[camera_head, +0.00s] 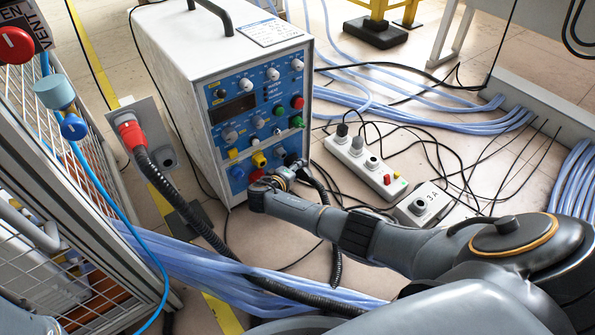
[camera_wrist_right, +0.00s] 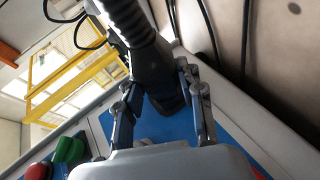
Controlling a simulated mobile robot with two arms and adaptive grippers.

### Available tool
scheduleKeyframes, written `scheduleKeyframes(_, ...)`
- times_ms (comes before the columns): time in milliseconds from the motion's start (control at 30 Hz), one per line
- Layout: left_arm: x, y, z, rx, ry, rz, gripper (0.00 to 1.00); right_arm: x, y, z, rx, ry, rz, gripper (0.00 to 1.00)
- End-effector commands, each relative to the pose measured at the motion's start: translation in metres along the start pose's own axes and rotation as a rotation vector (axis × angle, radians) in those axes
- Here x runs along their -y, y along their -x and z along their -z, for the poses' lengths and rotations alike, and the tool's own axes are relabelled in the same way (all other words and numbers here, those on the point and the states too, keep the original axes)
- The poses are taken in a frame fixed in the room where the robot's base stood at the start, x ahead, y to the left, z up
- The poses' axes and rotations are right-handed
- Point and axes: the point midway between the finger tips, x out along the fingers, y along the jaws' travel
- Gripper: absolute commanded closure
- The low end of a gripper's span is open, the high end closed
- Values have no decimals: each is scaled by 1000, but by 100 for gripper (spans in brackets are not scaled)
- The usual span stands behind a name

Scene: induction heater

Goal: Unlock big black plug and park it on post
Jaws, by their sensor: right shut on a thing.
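The heater (camera_head: 232,90) is a white box with a blue front panel. My right gripper (camera_head: 287,174) is at the lower right of this panel, and its arm covers part of the panel's bottom. In the right wrist view, my right gripper (camera_wrist_right: 158,85) has its fingers on both sides of the big black plug (camera_wrist_right: 150,62) and is shut on it. The plug is close to the blue panel, with a thick ribbed black cable (camera_wrist_right: 125,18). Whether it is locked or seated cannot be told. I cannot pick out the post. My left gripper is not in view.
A red plug (camera_head: 129,131) with a thick black cable sits in a wall plate at left. Yellow (camera_head: 259,159) and red connectors are close to my right gripper. Socket boxes (camera_head: 362,164) and loose cables lie on the floor at right. Blue hoses (camera_head: 220,275) cross in front.

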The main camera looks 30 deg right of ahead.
Motion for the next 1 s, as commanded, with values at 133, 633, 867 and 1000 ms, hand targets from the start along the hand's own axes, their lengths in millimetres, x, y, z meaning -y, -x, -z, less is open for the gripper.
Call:
scheduleKeyframes(133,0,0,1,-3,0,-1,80,-1,0,0,-1,0,-1,100)
scheduleKeyframes(633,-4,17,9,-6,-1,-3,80,4,-1,0,-1,40,-95,100)
scheduleKeyframes(867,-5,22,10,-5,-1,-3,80,3,0,0,-1,55,-131,100)
scheduleKeyframes(1000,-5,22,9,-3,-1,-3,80,2,0,0,-1,56,-135,100)
